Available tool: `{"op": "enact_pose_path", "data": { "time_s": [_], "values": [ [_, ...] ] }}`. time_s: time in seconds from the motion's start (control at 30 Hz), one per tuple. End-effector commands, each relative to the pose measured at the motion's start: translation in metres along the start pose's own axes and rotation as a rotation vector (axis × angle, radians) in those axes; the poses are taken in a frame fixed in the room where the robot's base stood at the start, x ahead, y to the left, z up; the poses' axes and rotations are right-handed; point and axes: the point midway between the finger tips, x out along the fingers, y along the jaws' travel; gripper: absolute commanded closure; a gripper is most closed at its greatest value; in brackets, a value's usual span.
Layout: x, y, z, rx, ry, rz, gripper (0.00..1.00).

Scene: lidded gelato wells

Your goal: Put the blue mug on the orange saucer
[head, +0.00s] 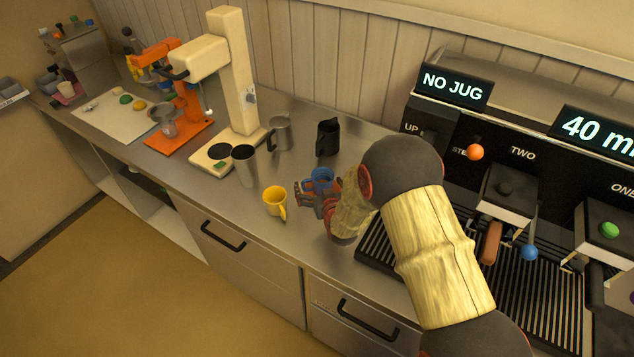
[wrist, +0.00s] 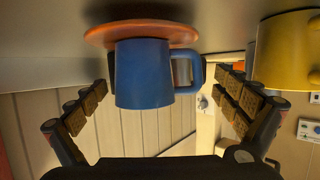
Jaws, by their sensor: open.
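The blue mug (wrist: 143,75) shows upside down in the wrist view, its base against the orange saucer (wrist: 105,33). It looks upright on the saucer, handle to the right in that view. My gripper (wrist: 163,84) is open, one finger on each side of the mug, with gaps between fingers and mug. In the head view the mug (head: 321,175) is at my gripper (head: 316,196) on the steel counter. The gripper largely hides the saucer there.
A yellow mug (head: 274,201) stands close to the left of my gripper. A steel cup (head: 245,166), a steel jug (head: 283,133) and a black jug (head: 327,138) stand behind it. The coffee machine (head: 508,185) and its drip tray are to the right.

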Motion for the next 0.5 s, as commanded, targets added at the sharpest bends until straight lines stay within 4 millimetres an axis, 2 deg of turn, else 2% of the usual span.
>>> {"op": "enact_pose_path", "data": {
  "time_s": [0.3, 0.5],
  "values": [
    [-0.064, 0.0, -0.001, 0.0, 0.0, 0.0, 0.0],
    [-0.091, 0.0, 0.0, 0.0, 0.0, 0.0, 0.0]
  ]
}}
